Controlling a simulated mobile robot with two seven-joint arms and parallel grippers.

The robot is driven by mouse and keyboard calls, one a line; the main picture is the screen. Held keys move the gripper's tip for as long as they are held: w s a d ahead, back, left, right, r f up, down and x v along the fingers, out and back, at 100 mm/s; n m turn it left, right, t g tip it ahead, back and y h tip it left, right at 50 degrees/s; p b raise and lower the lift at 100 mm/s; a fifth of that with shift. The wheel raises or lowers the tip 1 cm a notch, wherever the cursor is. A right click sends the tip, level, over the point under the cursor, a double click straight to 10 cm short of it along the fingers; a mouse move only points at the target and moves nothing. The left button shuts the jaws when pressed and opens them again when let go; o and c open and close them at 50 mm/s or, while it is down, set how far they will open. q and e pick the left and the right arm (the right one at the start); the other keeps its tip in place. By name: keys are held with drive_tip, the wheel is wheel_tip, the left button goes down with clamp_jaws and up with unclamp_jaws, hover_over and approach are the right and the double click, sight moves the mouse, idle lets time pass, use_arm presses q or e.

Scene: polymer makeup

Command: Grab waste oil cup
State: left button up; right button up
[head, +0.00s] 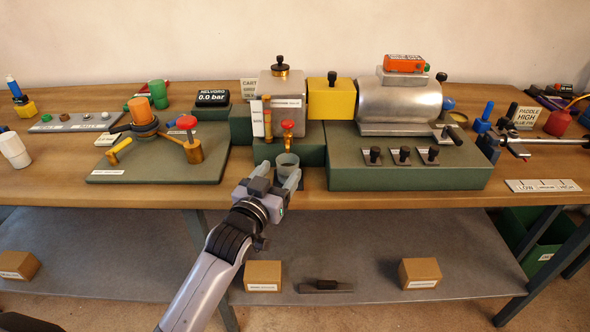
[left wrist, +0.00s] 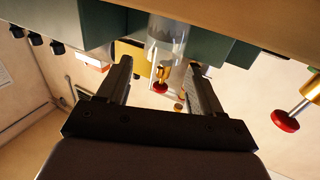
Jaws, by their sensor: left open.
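The waste oil cup (head: 288,160) is a small translucent grey cup, standing at the front of the table below a red-knobbed brass valve (head: 288,132). In the left wrist view, which is upside down, the clear cup (left wrist: 167,38) shows just ahead of and between the fingers. My left gripper (head: 278,178) is open at the table's front edge, its fingers pointing at the cup from the near side. It also shows in the left wrist view (left wrist: 159,68) with nothing clamped. The cup's lower part is partly hidden by the fingers in the head view. My right gripper is not in view.
A green block (head: 405,178) with a metal cylinder stands close on the right. A green base plate (head: 155,178) with an orange cup and brass parts lies on the left. Cardboard boxes (head: 263,275) sit on the lower shelf.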

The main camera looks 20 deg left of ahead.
sight(288, 160)
use_arm(q)
drive_tip(key=shift+w+d+f, duration=0.1)
drive_tip(key=shift+w, duration=1.45)
drive_tip(key=shift+w+d, duration=0.1)
drive_tip(key=shift+w, duration=1.4)
drive_tip(key=c, duration=0.8)
